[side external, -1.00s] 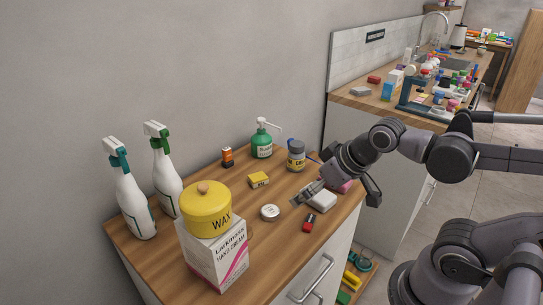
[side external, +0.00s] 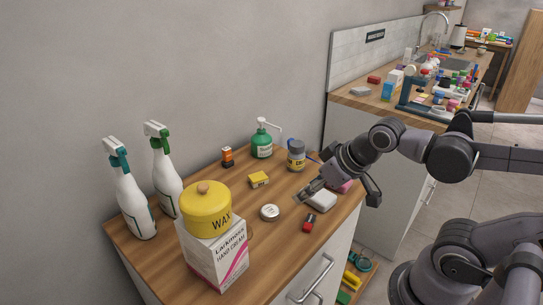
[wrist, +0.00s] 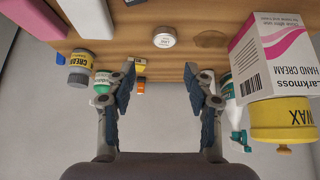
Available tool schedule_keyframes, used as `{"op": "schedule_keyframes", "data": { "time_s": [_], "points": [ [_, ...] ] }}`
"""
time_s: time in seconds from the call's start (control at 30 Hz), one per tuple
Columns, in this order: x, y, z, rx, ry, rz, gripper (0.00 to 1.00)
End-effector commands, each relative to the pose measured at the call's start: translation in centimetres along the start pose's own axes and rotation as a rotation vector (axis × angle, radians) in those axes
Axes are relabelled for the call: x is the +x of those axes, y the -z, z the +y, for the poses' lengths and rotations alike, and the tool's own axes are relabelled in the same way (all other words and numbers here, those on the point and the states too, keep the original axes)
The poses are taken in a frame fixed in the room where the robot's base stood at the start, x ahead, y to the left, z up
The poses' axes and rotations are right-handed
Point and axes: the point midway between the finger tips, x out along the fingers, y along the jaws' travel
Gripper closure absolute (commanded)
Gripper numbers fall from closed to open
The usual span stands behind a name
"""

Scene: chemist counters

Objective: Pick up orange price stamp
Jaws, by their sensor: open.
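The orange price stamp is probably the small orange and black upright item (side external: 227,154) near the wall end of the counter, left of the green pump bottle. A small orange patch (wrist: 140,87) shows beside my left finger in the wrist view, partly hidden behind a yellow box. My gripper (side external: 301,197) is open and empty above the counter's front right part, well to the right of and nearer than the orange item. In the wrist view, its two fingers (wrist: 160,78) stand wide apart with nothing between them.
A yellow box (side external: 259,180), a round white tin (side external: 270,213), a green pump bottle (side external: 262,140) and a grey jar (side external: 296,155) stand around the counter. The WAX tin (side external: 207,212) sits on a hand cream box (side external: 217,259) at left, near two spray bottles (side external: 163,172).

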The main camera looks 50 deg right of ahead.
Motion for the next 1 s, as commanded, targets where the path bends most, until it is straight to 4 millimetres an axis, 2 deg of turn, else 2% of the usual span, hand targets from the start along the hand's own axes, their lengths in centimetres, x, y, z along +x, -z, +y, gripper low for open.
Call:
{"op": "schedule_keyframes", "data": {
  "time_s": [0.13, 0.23, 0.4, 0.57, 0.77, 1.0],
  "points": [
    [0.0, 0.3, 0.0, 0.001, 0.0, -0.002, 0.47],
    [-0.1, 1.7, 0.1, 0.003, -0.002, -0.009, 0.47],
    [0.0, 6.2, 0.6, 0.01, -0.008, -0.037, 0.47],
    [1.0, 10.9, 1.3, 0.019, -0.014, -0.069, 0.47],
    [3.5, 16.3, 2.3, 0.029, -0.021, -0.107, 0.47],
    [8.2, 21.8, 3.8, 0.043, -0.027, -0.153, 0.47]
  ]
}}
